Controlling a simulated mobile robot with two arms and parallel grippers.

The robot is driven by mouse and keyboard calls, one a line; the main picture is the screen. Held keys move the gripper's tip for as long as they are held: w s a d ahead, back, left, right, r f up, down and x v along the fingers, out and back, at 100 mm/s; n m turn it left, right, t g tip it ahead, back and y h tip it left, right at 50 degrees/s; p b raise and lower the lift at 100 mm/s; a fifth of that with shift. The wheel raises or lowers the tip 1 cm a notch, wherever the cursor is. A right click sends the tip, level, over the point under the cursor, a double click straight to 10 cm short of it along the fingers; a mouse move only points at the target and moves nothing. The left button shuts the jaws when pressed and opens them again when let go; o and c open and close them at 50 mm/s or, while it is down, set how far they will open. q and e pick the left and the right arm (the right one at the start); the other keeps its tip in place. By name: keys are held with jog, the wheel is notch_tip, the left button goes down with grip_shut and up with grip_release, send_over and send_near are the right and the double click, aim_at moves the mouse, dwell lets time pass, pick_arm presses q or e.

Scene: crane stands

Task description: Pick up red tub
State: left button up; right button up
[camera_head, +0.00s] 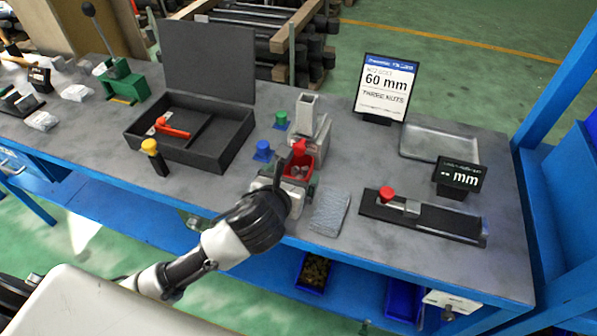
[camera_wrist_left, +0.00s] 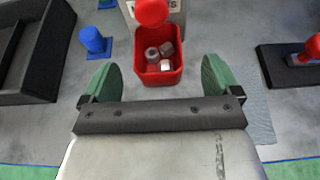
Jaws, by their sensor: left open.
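The red tub (camera_head: 303,163) stands on the grey workbench in front of a grey dispenser (camera_head: 308,118). In the left wrist view the red tub (camera_wrist_left: 161,76) is upright and open at the top, with a few grey metal nuts (camera_wrist_left: 160,56) inside. A round red part (camera_wrist_left: 152,12) shows just behind its rim. My left gripper (camera_wrist_left: 160,80) is open, with one green-padded finger on each side of the tub's near end, apart from it. In the head view my left gripper (camera_head: 292,184) reaches in from the front and partly hides the tub. My right gripper is not in view.
An open black case (camera_head: 160,146) with a red tool lies left. Blue (camera_head: 262,151) and green (camera_head: 281,120) pegs stand near the tub. A grey cloth (camera_head: 329,213), black gauge fixture (camera_head: 430,218), display (camera_head: 460,176), sign (camera_head: 385,88) and metal tray (camera_head: 440,143) are right.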

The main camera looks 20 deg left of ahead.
aim_at(303, 159)
pick_arm(q)
jog(key=x, duration=0.5)
jog(key=shift+w, duration=0.4)
jog(key=shift+a+r, duration=0.1)
jog(key=c, duration=1)
jog(key=shift+s, duration=0.1)
